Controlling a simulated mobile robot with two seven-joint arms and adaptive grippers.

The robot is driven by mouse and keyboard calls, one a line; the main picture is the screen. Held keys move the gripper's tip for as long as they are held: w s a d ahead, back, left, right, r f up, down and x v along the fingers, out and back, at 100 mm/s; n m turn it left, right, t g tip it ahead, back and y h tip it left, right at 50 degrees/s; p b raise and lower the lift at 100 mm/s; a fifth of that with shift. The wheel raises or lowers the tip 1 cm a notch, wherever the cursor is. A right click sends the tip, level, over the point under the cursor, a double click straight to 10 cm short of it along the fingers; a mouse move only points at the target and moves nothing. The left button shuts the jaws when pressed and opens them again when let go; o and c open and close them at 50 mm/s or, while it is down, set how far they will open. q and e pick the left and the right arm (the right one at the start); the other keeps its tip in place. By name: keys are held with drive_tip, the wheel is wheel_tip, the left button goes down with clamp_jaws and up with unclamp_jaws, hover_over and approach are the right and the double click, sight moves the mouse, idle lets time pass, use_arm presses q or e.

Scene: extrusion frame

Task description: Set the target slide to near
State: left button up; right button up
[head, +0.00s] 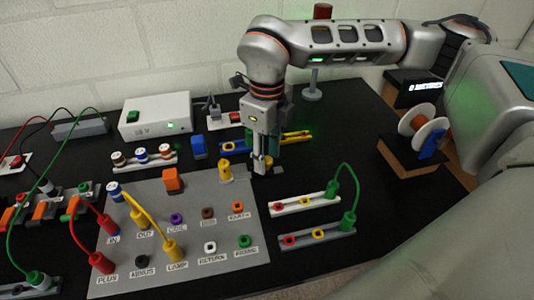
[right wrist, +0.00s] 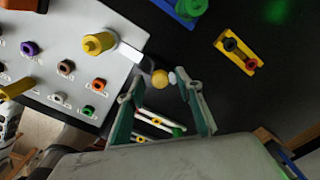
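My right gripper (head: 265,162) points down just past the right edge of the grey panel (head: 240,258). In the right wrist view its two green-lined fingers (right wrist: 158,80) are apart. A small yellow round knob (right wrist: 160,78) with a pale piece beside it shows between the fingertips; contact cannot be told. A white block (right wrist: 126,53) lies just left of it, by the yellow plug (right wrist: 98,43). No part is marked as the target slide, so I cannot tell for sure whether this knob belongs to it. In the head view the fingers hide the knob. My left gripper is out of view.
The yellow plug (head: 225,172) stands close left of the gripper. An orange block (head: 173,180) and red and yellow cables stand on the panel. A white socket strip (head: 304,204) and a green cable (head: 350,195) lie to the right. A spool (head: 422,135) stands farther right.

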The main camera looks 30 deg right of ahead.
sight(252, 172)
clamp_jaws()
drive_tip(key=shift+w+a, duration=0.3)
drive_tip(key=shift+a, duration=0.65)
drive_tip(key=shift+w+a, duration=0.25)
drive_tip(key=shift+a, duration=0.7)
unclamp_jaws()
drive_tip(key=shift+r, duration=0.1)
